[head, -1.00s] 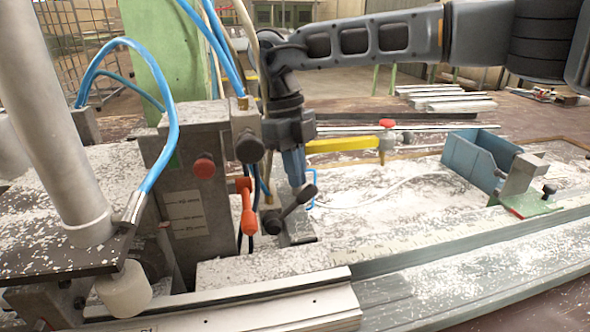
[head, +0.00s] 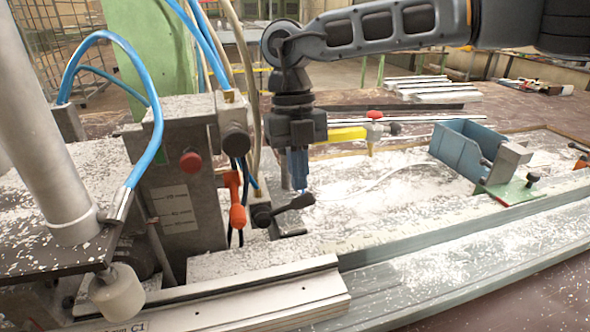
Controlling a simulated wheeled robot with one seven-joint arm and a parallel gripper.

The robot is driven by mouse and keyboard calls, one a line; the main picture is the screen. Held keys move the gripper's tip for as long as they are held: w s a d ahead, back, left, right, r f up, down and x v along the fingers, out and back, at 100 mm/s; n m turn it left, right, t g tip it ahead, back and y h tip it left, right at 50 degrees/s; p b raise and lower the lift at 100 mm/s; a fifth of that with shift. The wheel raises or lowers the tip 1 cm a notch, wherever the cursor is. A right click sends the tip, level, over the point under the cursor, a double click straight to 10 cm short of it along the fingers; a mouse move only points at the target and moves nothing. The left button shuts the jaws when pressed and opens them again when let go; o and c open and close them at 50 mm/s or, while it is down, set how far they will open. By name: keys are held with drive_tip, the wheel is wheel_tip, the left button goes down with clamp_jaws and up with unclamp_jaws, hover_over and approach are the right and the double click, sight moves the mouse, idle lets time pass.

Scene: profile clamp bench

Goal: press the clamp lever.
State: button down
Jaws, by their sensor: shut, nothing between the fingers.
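The clamp lever (head: 290,204) is a black handle with a rounded end. It rises slightly to the right from its pivot (head: 262,215) beside the grey clamp block. My gripper (head: 300,186) points straight down with its blue fingers together and nothing between them. The fingertips are right above the lever's rounded end. I cannot tell whether they touch it.
An orange-red handle (head: 236,205) hangs just left of the lever, on the grey upright (head: 180,190). Blue hoses (head: 158,110) loop at the left. A yellow bar (head: 335,135) and a blue box (head: 465,146) stand behind. Metal rails (head: 440,260) run across the front.

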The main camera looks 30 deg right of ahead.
drive_tip(key=shift+s, duration=0.3)
idle(0.5)
drive_tip(key=v, duration=0.7)
drive_tip(key=shift+r+b, duration=0.4)
drive_tip(key=shift+w, duration=0.1)
